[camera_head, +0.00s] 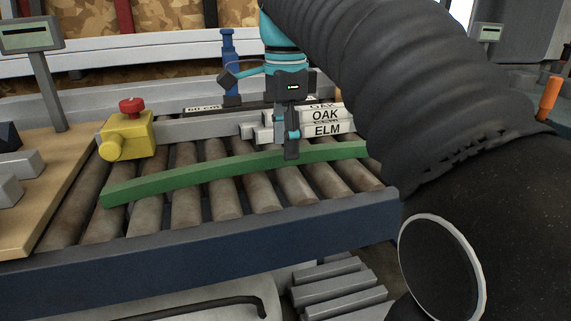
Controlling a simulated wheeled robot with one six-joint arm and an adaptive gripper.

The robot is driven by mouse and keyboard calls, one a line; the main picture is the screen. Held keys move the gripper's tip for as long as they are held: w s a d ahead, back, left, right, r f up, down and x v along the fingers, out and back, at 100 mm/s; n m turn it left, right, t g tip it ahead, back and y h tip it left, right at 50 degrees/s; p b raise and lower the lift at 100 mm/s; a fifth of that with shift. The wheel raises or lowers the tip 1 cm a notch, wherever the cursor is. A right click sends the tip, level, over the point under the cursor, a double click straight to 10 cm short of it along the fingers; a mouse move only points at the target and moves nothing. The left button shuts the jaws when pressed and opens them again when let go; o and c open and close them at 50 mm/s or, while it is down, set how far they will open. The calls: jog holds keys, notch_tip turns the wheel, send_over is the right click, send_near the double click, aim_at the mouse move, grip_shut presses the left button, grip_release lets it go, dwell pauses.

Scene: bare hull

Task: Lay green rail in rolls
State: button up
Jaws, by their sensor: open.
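The green rail (190,177) is a long, slightly curved bar. It lies across the tops of the rollers (225,201) of the conveyor, running from the left up to the right. My gripper (291,156) is above the right half of the rail, with its fingers pointing down close to it. The jaws are open. The fingers overlap the rail in this view, and I cannot tell whether they touch it or straddle it. My arm covers the rail's right end.
A yellow block with a red knob (127,130) stands at the rollers' left. Blocks labelled OAK and ELM (327,130) sit behind my gripper. A blue post (229,65) rises at the back. A blue side beam (200,247) edges the front. A wooden board (60,195) lies left.

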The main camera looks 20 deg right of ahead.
jog(key=shift+f, duration=1.4)
grip_shut()
jog(key=shift+r, duration=0.15)
